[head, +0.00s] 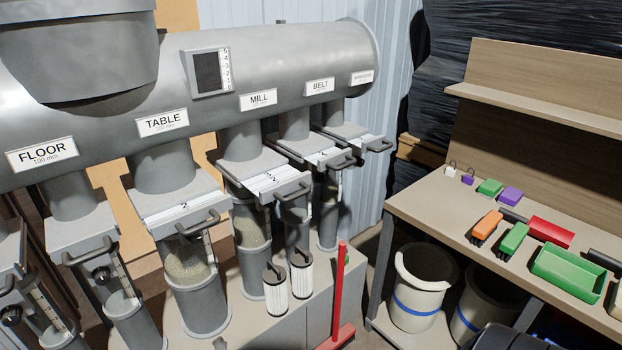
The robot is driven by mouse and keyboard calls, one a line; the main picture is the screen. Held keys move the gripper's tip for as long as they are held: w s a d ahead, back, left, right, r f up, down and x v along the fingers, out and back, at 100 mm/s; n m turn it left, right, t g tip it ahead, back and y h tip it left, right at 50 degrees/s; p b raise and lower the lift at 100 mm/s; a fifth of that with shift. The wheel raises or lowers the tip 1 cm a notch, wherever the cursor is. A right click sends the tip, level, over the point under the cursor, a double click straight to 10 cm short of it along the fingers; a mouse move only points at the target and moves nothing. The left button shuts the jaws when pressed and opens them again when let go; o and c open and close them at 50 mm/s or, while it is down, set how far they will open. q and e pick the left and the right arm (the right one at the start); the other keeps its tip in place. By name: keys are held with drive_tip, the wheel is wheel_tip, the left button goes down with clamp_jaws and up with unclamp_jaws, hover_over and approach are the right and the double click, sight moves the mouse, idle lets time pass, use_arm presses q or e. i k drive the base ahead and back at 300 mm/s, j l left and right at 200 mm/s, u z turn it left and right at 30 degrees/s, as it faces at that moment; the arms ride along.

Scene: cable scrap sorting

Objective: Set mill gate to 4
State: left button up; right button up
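The mill gate (262,179) is a pale slide plate under the MILL label (258,98), in the middle of the head view. It sticks out toward the front, with a dark bar handle (295,192) at its outer end. Marks and a small digit show on the plate; the digit looks like 2 but is too small to be sure. A clear section of pipe (251,228) with grainy material in it stands below. Neither of my grippers is in view.
The table gate (180,211), showing a 2, is to the left and the belt gate (318,153) to the right. Two white filter cartridges (301,275) and a red-handled tool (338,290) stand in front. A workbench (440,205) with brushes and trays is at right.

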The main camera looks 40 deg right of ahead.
sight(277, 181)
drive_tip(key=k+l+z, duration=0.1)
drive_tip(key=z, duration=0.95)
drive_tip(key=k+l, duration=0.05)
